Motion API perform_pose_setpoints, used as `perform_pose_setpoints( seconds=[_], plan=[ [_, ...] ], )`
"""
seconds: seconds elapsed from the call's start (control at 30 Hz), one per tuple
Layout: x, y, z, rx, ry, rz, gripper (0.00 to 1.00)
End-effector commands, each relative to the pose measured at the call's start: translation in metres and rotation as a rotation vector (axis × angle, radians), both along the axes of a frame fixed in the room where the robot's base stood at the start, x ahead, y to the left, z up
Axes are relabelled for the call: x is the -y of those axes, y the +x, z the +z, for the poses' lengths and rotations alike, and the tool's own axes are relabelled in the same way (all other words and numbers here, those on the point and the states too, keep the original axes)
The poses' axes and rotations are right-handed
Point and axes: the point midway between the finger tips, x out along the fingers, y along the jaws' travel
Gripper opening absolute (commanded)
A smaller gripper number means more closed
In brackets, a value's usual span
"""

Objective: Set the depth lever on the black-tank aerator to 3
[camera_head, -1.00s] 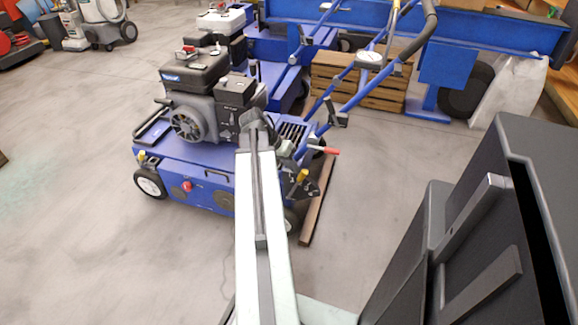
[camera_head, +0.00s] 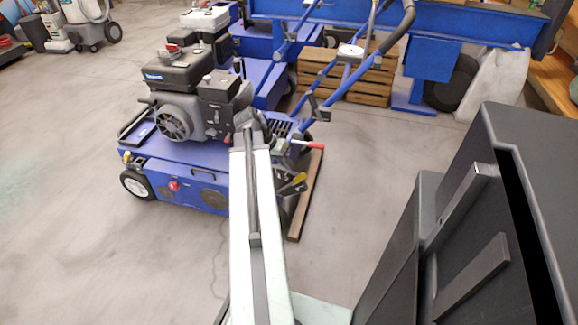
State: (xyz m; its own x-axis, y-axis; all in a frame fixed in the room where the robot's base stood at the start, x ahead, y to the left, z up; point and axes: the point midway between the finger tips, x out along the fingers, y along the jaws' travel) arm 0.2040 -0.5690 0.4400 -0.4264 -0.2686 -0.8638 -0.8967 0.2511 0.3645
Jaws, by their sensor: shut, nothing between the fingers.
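The black-tank aerator (camera_head: 160,163) stands left of centre, a blue machine with a black tank (camera_head: 177,70) on its engine. On its right side is a black plate (camera_head: 290,189) with a yellow-knobbed lever (camera_head: 299,178). Any numbers on the plate are too small to read. A lever with a red grip (camera_head: 309,144) sticks out to the right above it. My arm reaches up to the machine's right side. My gripper (camera_head: 279,146) is shut and empty, close to the red-grip lever and above the plate. I cannot tell whether it touches anything.
A white-tank aerator (camera_head: 205,20) stands behind. Wooden crates (camera_head: 362,82), a blue bench frame (camera_head: 430,60) and a pale jug (camera_head: 495,88) stand at the back right. A wooden strip (camera_head: 307,200) lies beside the aerator. The left floor is clear.

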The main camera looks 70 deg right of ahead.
Motion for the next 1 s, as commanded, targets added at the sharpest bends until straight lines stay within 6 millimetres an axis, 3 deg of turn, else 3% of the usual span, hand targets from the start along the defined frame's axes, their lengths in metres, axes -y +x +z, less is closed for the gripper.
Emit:
perform_pose_setpoints(
  seconds=[0.2,0.6,1.0],
  plan=[
    [0.006,0.021,0.032,0.0,0.0,0.005,0.0],
    [-0.017,0.024,0.116,0.0,0.0,0.003,0.0],
    [-0.02,0.026,0.12,0.0,0.0,0.003,0.0]
  ],
)
